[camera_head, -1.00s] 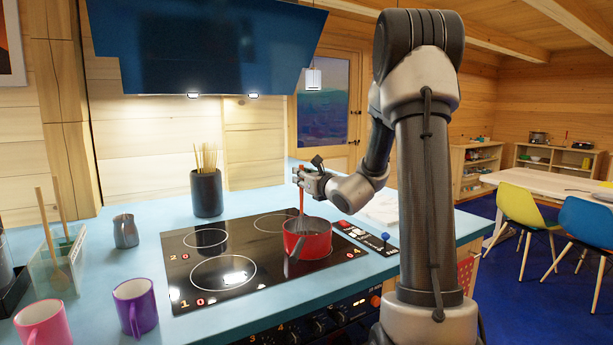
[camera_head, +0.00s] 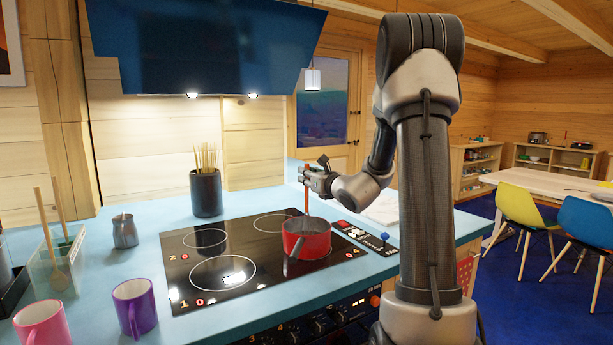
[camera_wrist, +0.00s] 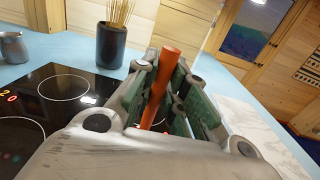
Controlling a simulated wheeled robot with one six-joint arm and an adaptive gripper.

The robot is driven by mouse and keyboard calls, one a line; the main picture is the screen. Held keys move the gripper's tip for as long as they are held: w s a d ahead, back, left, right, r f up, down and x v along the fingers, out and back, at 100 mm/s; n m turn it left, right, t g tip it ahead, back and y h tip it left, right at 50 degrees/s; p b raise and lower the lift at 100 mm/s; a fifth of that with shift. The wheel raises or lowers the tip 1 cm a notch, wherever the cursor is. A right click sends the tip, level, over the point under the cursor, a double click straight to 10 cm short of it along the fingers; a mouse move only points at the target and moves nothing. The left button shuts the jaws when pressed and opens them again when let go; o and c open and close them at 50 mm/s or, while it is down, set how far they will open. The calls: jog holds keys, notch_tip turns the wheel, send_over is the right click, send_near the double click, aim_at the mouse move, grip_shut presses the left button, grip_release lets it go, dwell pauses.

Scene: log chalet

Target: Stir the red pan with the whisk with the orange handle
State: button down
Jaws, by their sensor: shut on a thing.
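The red pan (camera_head: 307,241) sits on the front right ring of the black cooktop (camera_head: 220,268). My gripper (camera_head: 308,177) is above the pan and shut on the orange handle of the whisk (camera_head: 307,196). The handle stands nearly upright, with its lower end reaching down to the pan. The whisk's wires are hard to make out inside the pan. In the wrist view the orange handle (camera_wrist: 160,85) is between the green-padded fingers (camera_wrist: 172,98), leaning slightly. The pan is hidden there behind my gripper.
A dark holder with sticks (camera_head: 206,192) stands behind the cooktop. A metal jug (camera_head: 124,231), a purple mug (camera_head: 135,306), a pink mug (camera_head: 43,324) and a clear utensil box (camera_head: 57,266) are on the left. A blue-knobbed control (camera_head: 384,238) is right of the pan.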

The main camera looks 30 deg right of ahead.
jog(key=shift+r, duration=4.75)
jog(key=shift+r, duration=2.5)
